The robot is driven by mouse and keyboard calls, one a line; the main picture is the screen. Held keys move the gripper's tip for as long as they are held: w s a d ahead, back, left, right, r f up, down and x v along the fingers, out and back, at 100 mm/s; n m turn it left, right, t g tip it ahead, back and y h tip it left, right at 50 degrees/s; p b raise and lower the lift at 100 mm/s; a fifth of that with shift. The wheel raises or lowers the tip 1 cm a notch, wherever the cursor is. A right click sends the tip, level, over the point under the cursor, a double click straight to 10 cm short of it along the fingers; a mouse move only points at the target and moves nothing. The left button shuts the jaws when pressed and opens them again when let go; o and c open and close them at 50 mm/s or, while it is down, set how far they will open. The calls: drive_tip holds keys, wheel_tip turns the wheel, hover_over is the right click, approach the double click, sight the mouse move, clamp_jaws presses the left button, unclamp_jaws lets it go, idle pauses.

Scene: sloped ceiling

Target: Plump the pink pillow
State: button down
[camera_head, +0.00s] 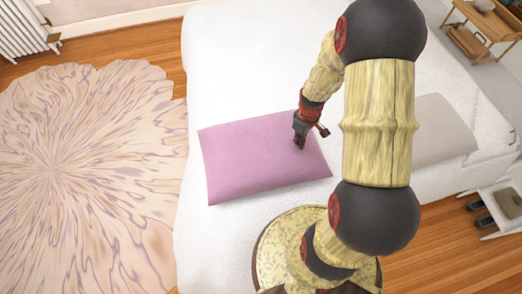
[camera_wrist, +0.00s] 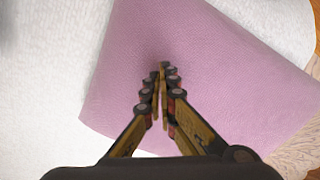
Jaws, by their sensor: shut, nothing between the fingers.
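The pink pillow (camera_head: 250,158) lies flat on the white bed (camera_head: 225,70), near the bed's front left side in the head view. My gripper (camera_head: 300,142) is over the pillow's right part, pointing down. In the wrist view the pink pillow (camera_wrist: 215,60) fills much of the picture, and my gripper (camera_wrist: 162,68) is shut with its fingertips together and nothing between them. The tips are at or just above the pillow's surface; I cannot tell whether they touch it. A faint shadow shows on the pillow by the tips.
A pale grey pillow (camera_head: 435,130) lies to the right on the bed. A round patterned rug (camera_head: 80,170) covers the floor at left. A radiator (camera_head: 22,30) stands at the far left. A wooden shelf (camera_head: 490,25) and a white stand (camera_head: 497,205) with dark items are at right.

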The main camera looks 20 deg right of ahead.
drive_tip(key=shift+f+b, duration=0.85)
drive_tip(key=shift+f, duration=0.6)
drive_tip(key=shift+r, duration=0.15)
drive_tip(key=shift+r+p, duration=1.35)
drive_tip(key=shift+r, duration=0.3)
wheel_tip(320, 180, up, 5)
drive_tip(key=p, duration=0.3)
